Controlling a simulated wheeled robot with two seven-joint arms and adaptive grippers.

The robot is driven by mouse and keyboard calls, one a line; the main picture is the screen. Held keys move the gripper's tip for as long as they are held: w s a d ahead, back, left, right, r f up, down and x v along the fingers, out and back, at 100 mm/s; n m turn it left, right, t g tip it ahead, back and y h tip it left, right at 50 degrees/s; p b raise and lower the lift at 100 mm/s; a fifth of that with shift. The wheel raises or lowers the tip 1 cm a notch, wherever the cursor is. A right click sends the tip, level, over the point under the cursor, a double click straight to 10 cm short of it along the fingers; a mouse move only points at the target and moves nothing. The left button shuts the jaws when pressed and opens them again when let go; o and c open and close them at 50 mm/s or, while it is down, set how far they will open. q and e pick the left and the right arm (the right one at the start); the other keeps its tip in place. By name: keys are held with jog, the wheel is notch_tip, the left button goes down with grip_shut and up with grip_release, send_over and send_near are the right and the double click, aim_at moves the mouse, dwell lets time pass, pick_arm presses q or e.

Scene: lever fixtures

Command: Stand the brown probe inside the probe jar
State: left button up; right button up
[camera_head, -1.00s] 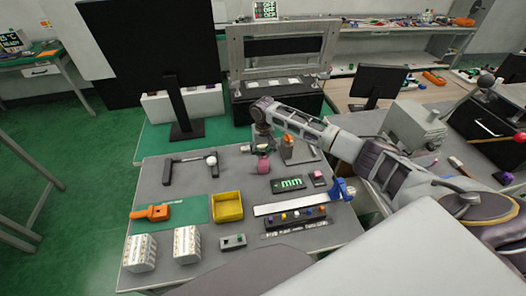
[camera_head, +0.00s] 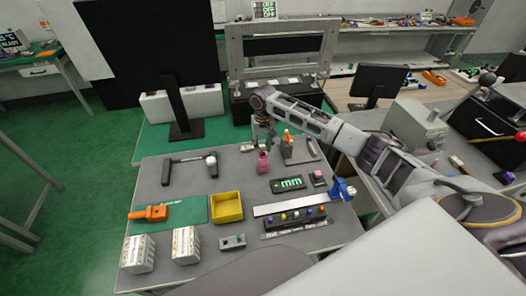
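My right gripper (camera_head: 264,142) points down over the back middle of the grey table, just behind a small pink object (camera_head: 263,163). Its fingers look spread, and I see nothing held between them. An upright orange-brown piece (camera_head: 287,136) stands at a small grey holder (camera_head: 289,154), just right of the gripper. At this size I cannot tell for sure whether these are the brown probe and the probe jar. My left gripper is out of view.
A yellow bin (camera_head: 227,207), an orange tool (camera_head: 150,213) on a green mat, and two white boxes (camera_head: 186,246) are at the left and front. A "mm" display (camera_head: 289,184) and a row of coloured knobs (camera_head: 295,218) lie right of centre. A black monitor (camera_head: 172,60) stands behind.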

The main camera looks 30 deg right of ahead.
notch_tip(320, 180, up, 9)
dwell(0.5)
